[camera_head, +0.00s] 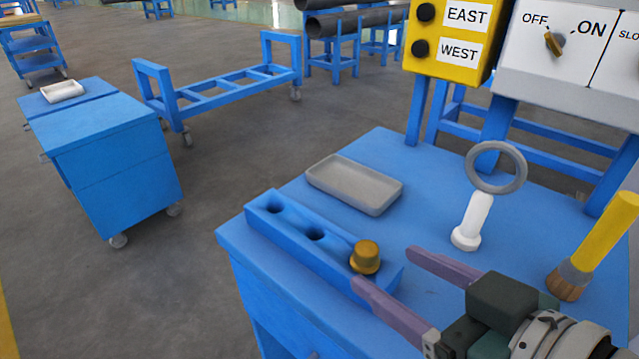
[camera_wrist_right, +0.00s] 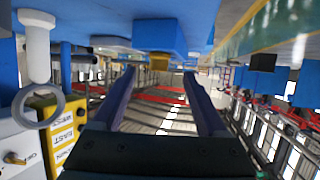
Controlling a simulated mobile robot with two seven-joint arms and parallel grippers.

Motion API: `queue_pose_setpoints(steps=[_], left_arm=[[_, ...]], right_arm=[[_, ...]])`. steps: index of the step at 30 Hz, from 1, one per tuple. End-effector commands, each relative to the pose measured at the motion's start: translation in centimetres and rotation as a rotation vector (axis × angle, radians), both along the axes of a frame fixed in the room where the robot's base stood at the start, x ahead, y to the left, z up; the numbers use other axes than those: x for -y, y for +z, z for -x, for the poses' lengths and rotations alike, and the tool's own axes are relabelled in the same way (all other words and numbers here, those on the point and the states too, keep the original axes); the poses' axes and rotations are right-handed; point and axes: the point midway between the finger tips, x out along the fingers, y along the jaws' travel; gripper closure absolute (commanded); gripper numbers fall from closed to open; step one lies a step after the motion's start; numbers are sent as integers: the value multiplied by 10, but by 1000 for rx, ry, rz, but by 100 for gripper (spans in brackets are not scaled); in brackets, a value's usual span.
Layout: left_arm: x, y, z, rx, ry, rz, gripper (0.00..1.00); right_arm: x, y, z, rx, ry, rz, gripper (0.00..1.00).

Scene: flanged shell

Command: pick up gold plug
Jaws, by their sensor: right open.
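The gold plug (camera_head: 366,258) stands upright in the end hole of a blue block (camera_head: 290,240) on the blue table. My right gripper (camera_head: 384,268) is open, its two purple fingers pointing at the plug from the right. In the head view the fingertips lie just beside the plug, one on each side; I cannot tell whether they touch it. In the wrist view, which looks upside down, the plug (camera_wrist_right: 159,62) shows between and beyond the open fingers (camera_wrist_right: 160,74). My left gripper is not in view.
The block has two other, empty-looking holes. A grey tray (camera_head: 354,184) lies behind it. A white stand with a grey ring (camera_head: 497,167) and a yellow-handled brush (camera_head: 600,245) stand at the right. Yellow (camera_head: 450,40) and white control boxes rise at the back.

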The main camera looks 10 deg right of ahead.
Motion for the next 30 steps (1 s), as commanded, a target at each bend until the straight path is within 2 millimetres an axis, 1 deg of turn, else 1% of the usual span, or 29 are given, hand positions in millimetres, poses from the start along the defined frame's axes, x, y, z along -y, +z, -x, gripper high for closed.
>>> queue_pose_setpoints(steps=[5, 9, 12, 15, 21, 30], left_arm=[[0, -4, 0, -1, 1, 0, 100], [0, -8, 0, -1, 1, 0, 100], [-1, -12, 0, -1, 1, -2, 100], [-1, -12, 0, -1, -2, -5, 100], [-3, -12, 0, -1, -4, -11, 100], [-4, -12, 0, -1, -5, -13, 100]], right_arm=[[-5, -5, -15, 1, 0, -3, 24], [-10, -12, -36, 2, 0, -3, 24], [-14, -18, -47, -1, -1, -2, 24], [-16, -19, -52, -1, 1, -1, 24], [-16, -19, -52, -1, 1, -1, 24], [-16, -19, -52, -1, 0, -1, 58]])
